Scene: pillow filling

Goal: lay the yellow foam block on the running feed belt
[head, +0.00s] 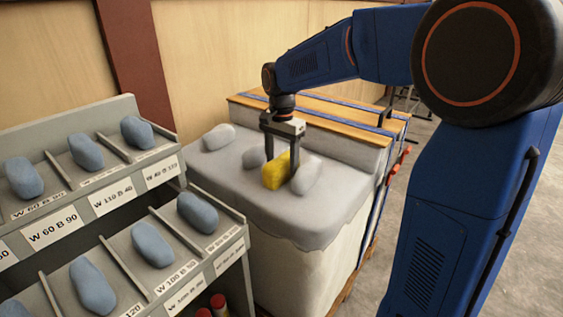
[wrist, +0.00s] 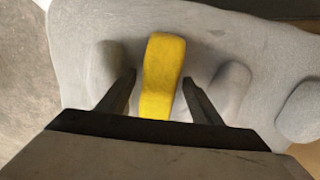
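The yellow foam block (head: 275,172) stands on a grey cloth-like surface (head: 235,190) in the head view, between two pale grey lumps. My gripper (head: 279,168) is above it with its fingers pointing down on either side of the block. In the wrist view the yellow block (wrist: 163,75) lies between the two open fingers (wrist: 160,88), with a visible gap to each finger. The block's lower end is hidden behind the gripper body in the wrist view. I cannot identify a running feed belt for sure in either view.
Grey lumps (head: 307,175), (wrist: 232,85) lie close beside the fingers, and another lump (head: 218,137) lies farther back. A grey rack (head: 130,205) with blue-grey lumps and labels stands at the left. A raised wooden-edged ledge (head: 340,125) is behind the grey surface.

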